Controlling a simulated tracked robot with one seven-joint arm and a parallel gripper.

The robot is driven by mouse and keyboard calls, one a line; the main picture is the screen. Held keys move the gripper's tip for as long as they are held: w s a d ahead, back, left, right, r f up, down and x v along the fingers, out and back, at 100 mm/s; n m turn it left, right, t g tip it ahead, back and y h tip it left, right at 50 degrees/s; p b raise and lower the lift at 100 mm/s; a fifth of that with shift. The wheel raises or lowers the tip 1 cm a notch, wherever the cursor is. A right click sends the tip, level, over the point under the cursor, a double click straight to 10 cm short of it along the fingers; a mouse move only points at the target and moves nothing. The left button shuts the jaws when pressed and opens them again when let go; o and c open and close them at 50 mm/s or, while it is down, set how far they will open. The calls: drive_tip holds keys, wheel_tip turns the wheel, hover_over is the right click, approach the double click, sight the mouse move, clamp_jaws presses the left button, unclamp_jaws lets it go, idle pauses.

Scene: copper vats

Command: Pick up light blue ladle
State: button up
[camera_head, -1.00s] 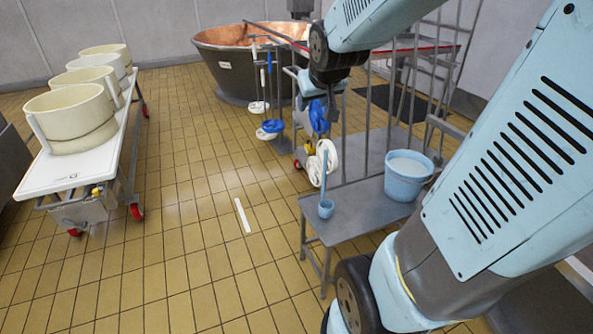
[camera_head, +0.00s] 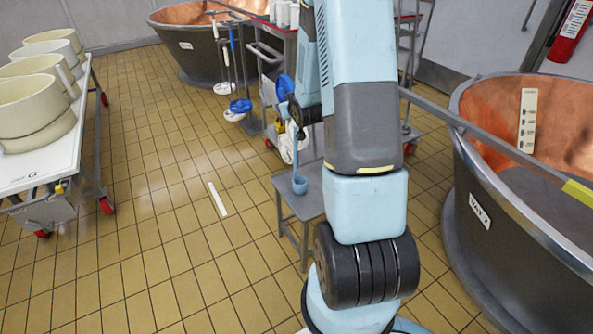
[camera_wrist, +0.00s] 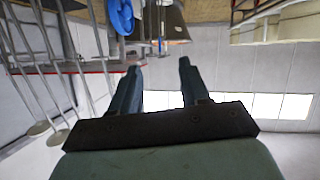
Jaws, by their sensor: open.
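The light blue ladle (camera_head: 300,186) stands upright on a small grey bench (camera_head: 309,207), its cup at the bottom and its thin handle rising toward my arm's dark wrist part. The top of the handle is hard to make out there. My gripper shows in the wrist view (camera_wrist: 160,70) with its two dark fingers apart and nothing between them. In the head view my arm covers much of the bench, and my fingers cannot be made out clearly. I cannot make out the ladle in the wrist view.
A copper vat (camera_head: 480,200) stands close on the right, another (camera_head: 190,62) at the back. A rack with blue and white tools (camera_head: 238,108) stands behind the bench. A white cart (camera_head: 28,165) with cream tubs is at left. The tiled floor between is mostly clear.

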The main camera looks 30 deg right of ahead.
drive_tip(key=s+d+f+m+t+h, duration=0.1)
drive_tip(key=s+d+f+t, duration=0.15)
drive_tip(key=f, duration=0.75)
drive_tip(key=s+d+f+m+t, duration=0.1)
drive_tip(key=s+d+f+t, duration=0.15)
drive_tip(key=f, duration=0.65)
drive_tip(key=w+d, duration=0.2)
drive_tip(key=w, duration=1.1)
drive_tip(key=shift+d, duration=0.25)
drive_tip(key=shift+r, duration=0.1)
clamp_jaws()
